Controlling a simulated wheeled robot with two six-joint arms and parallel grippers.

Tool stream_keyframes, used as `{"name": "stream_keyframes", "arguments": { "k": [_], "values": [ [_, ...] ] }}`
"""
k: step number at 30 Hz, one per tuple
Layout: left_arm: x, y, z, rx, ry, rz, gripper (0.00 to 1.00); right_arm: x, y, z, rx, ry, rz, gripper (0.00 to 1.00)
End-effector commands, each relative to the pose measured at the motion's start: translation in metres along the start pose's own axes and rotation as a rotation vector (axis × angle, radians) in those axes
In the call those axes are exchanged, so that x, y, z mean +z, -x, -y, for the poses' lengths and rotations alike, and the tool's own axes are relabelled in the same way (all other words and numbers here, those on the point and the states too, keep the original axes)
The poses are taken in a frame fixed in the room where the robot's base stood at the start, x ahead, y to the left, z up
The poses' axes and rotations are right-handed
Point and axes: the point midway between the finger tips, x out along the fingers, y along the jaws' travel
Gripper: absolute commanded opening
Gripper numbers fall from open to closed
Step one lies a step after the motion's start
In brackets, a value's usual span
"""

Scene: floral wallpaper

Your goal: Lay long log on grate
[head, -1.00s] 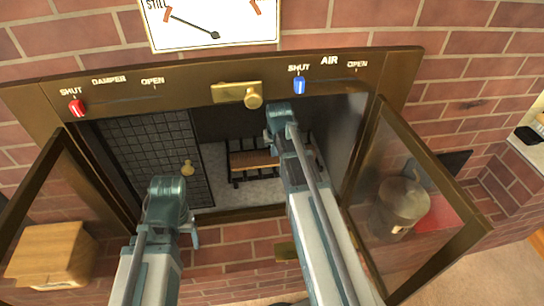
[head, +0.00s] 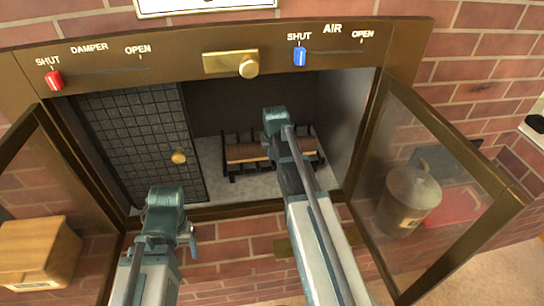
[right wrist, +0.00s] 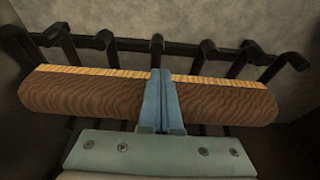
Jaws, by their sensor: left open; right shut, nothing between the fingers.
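The long log (head: 248,153) is brown with a pale top edge. It lies lengthwise across the black grate (head: 230,176) inside the open stove; part of it is hidden behind my right arm in the head view. In the right wrist view the log (right wrist: 80,95) rests along the bars of the grate (right wrist: 105,40). My right gripper (right wrist: 161,75) is shut and empty, its fingertips over the middle of the log; I cannot tell whether they touch it. My left gripper (head: 191,240) is open and empty, in front of the stove's lower left.
Glass doors stand open at left (head: 40,150) and right (head: 450,150). A dark mesh screen (head: 135,130) with a brass knob covers the opening's left part. The opening's frame is narrow around my right arm.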

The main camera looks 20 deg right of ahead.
Motion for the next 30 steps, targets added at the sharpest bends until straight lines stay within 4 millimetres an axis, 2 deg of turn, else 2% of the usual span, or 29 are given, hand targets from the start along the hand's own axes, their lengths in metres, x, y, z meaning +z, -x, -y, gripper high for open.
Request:
{"name": "stream_keyframes", "arguments": {
  "k": [10,14,18,21,30],
  "values": [
    [0.000,0.001,0.000,0.000,0.000,0.000,0.76,-0.006,-0.001,0.000,0.000,0.000,0.000,0.00],
    [0.000,0.001,0.000,0.000,0.000,0.000,0.76,-0.027,-0.007,0.000,0.000,0.000,-0.001,0.00],
    [0.000,0.001,0.000,0.000,0.000,0.000,0.76,-0.058,-0.017,0.000,0.000,0.000,-0.001,0.00],
    [0.000,0.001,0.000,0.000,0.000,0.000,0.76,-0.070,-0.020,0.000,0.000,0.000,-0.001,0.00],
    [0.000,0.001,0.000,0.000,0.000,0.000,0.76,-0.068,-0.020,0.000,0.000,0.000,-0.001,0.00]
  ]
}}
